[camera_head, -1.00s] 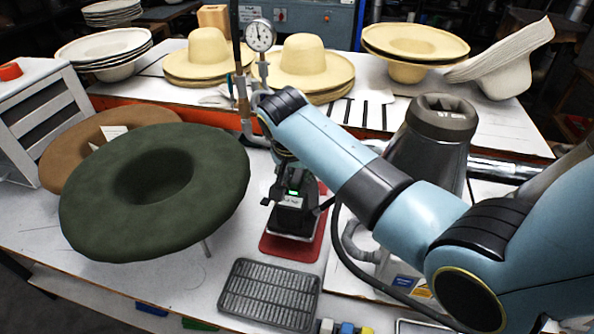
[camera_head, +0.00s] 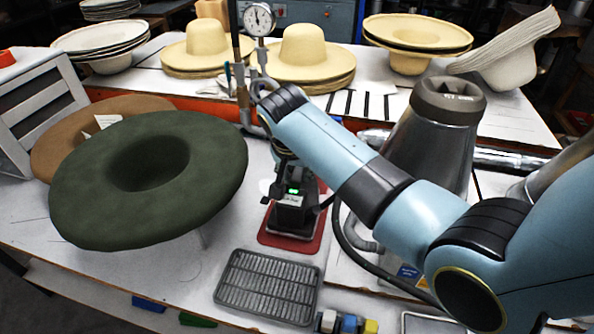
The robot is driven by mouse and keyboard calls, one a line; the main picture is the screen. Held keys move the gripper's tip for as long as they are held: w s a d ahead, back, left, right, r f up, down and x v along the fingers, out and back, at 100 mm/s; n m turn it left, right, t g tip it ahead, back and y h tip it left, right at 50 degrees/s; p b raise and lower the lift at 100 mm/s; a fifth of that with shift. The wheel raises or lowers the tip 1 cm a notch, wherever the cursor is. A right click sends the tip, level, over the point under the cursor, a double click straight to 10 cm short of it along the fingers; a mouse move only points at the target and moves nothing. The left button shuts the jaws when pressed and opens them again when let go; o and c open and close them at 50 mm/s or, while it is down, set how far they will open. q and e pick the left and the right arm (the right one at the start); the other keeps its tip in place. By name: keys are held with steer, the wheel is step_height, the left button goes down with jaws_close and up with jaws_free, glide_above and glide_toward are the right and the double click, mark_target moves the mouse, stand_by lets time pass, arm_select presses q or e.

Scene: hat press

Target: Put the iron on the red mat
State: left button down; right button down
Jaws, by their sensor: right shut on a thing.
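The iron (camera_head: 293,219) is dark with a metal soleplate and sits upright over the red mat (camera_head: 306,245), in the middle of the table. It looks to be down on the mat, though I cannot tell whether a small gap is left. My right gripper (camera_head: 289,180) is above it with a green light showing, shut on the iron's upper part. The fingers are mostly hidden by the wrist and the iron. My right arm comes in from the right. My left gripper is out of view.
A dark metal grille (camera_head: 268,287) lies in front of the mat. A green felt hat (camera_head: 150,178) and a brown hat (camera_head: 85,132) stand at left. A grey metal cone (camera_head: 438,130) is at right. Straw hats (camera_head: 303,60) line the back shelf.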

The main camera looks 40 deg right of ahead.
steer(key=shift+w, duration=0.15)
stand_by(0.4)
steer(key=c, duration=1)
jaws_free()
steer(key=shift+f, duration=0.1)
steer(key=shift+o, duration=0.2)
steer(key=shift+s+f, duration=0.2)
steer(key=shift+s, duration=0.1)
steer(key=v, duration=1.2)
steer(key=shift+w+r, duration=0.15)
